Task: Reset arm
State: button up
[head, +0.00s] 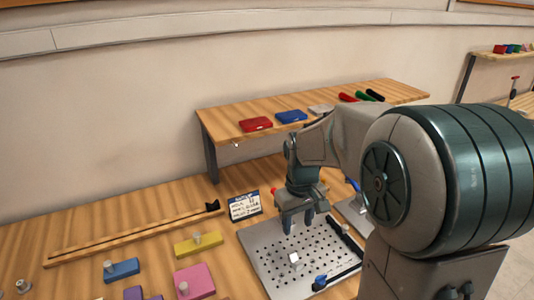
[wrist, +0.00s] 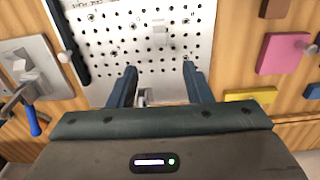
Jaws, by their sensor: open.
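My gripper (head: 300,216) hangs above the far part of a perforated metal plate (head: 268,251) on the wooden bench. In the wrist view my gripper (wrist: 158,80) has its two fingers spread apart with nothing held between them. The perforated plate (wrist: 112,58) lies beneath the fingers there. A small light block (head: 294,259) sits on the plate, apart from the gripper. My arm covers part of the bench at the right.
Blue (head: 122,269), yellow (head: 198,243) and pink (head: 195,281) knobbed blocks lie left of the plate. A small sign (head: 245,206) stands behind it. A raised shelf (head: 225,121) holds red (head: 256,124) and blue (head: 291,116) pieces. A wooden rail (head: 130,236) runs along the left.

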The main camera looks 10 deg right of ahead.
jog(key=s+r+m+t, duration=0.1)
jog(key=s+r, duration=0.1)
jog(key=s, duration=0.5)
jog(key=s+r+m+t, duration=0.2)
jog(key=s, duration=0.6)
jog(key=shift+r+m, duration=0.25)
jog(key=shift+m, duration=0.05)
